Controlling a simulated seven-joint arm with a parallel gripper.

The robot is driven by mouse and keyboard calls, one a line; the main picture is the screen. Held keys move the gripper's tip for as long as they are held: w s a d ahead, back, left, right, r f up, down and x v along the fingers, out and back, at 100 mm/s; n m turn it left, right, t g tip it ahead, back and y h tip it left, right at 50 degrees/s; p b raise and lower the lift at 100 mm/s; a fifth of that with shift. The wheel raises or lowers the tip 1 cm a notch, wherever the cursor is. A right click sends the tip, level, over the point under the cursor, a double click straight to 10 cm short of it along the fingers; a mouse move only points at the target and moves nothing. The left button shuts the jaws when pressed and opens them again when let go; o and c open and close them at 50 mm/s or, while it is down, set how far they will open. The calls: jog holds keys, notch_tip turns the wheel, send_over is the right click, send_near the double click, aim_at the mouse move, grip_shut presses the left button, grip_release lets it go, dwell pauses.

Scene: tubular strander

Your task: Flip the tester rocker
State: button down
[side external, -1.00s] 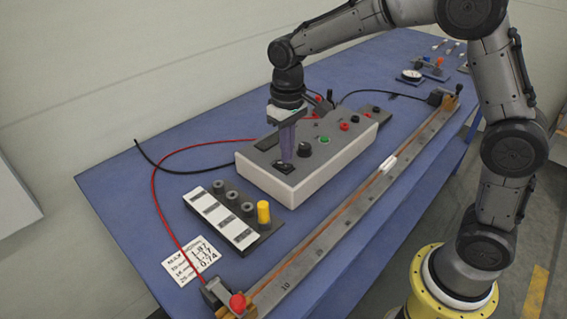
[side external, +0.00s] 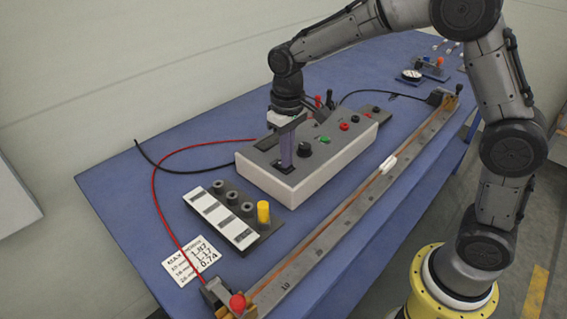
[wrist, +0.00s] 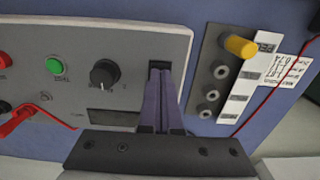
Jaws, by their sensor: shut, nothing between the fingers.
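The tester is a grey-topped box with pale sides (side external: 318,182) on the blue bench. Its black rocker (side external: 279,166) is set in the near-left end of the top panel. My gripper (side external: 287,165) points down with its purple fingers shut and empty, the tips at the rocker. In the wrist view, the shut fingertips (wrist: 160,70) lie over the rocker (wrist: 158,63) and hide most of it. I cannot tell whether the tips touch it or which way it is tilted.
Beside the rocker are a black knob (side external: 305,149) and a green button (side external: 325,140). A sample block with a yellow peg (side external: 263,212) stands to the left. A long ruler rail (side external: 345,213) runs along the front. A red cable (side external: 157,205) curves across the bench's left side.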

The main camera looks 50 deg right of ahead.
jog(key=shift+f, duration=0.25)
jog(key=shift+r, duration=3.55)
